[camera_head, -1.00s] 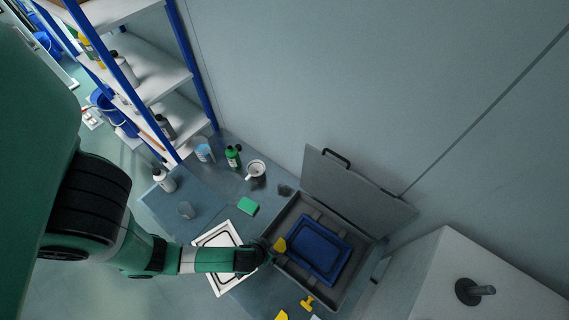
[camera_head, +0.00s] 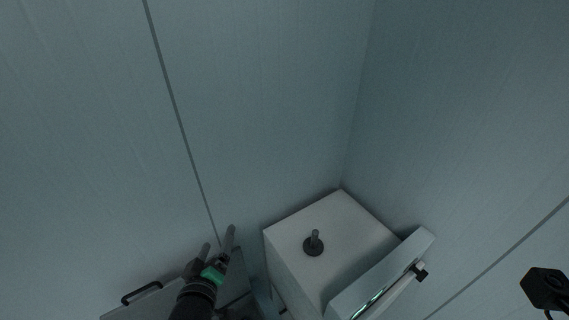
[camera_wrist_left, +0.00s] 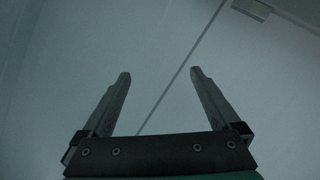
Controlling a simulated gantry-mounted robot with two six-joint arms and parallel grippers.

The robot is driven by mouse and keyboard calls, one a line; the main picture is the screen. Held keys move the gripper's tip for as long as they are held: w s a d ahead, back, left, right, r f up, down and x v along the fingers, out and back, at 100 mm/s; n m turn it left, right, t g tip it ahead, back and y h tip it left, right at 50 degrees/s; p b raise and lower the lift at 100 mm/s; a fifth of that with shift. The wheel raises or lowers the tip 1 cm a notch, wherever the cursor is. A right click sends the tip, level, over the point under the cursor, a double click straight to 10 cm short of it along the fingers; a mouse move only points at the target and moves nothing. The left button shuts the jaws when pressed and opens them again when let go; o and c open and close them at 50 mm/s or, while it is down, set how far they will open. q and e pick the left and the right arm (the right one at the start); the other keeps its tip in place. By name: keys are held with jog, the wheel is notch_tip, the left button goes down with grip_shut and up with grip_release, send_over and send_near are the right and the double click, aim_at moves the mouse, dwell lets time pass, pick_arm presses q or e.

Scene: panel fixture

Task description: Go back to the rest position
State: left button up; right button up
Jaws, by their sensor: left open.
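My left gripper (camera_head: 218,240) is in the lower left of the head view, pointing up with its two grey fingers apart. In the left wrist view the same gripper (camera_wrist_left: 158,74) is open, with nothing between the fingers and the pale wall behind them. My right gripper is not in view. The left forearm runs out of the bottom of the head view.
A raised grey lid with a black handle (camera_head: 140,293) is beside and partly behind my left gripper. A white cabinet (camera_head: 360,225) with a knob on top and an open door (camera_head: 385,280) stands right of it. A black device (camera_head: 547,290) is at the right edge.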

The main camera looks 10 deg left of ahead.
pick_arm(q)
notch_tip(320, 180, up, 31)
jog(key=s+m+t, duration=0.2)
jog(key=t, duration=0.6)
jog(key=s+d+r+m+t+h, duration=0.1)
jog(key=s+r+m+t+h, duration=0.1)
jog(key=s+r+m, duration=0.2)
jog(key=s+d+r+m+t+h, duration=0.1)
jog(key=s+r+m+t+h, duration=0.1)
jog(key=s+r, duration=0.7)
jog(key=shift+d+r+m+t, duration=0.35)
jog(key=shift+r+m+t, duration=0.25)
jog(key=shift+r+m, duration=0.4)
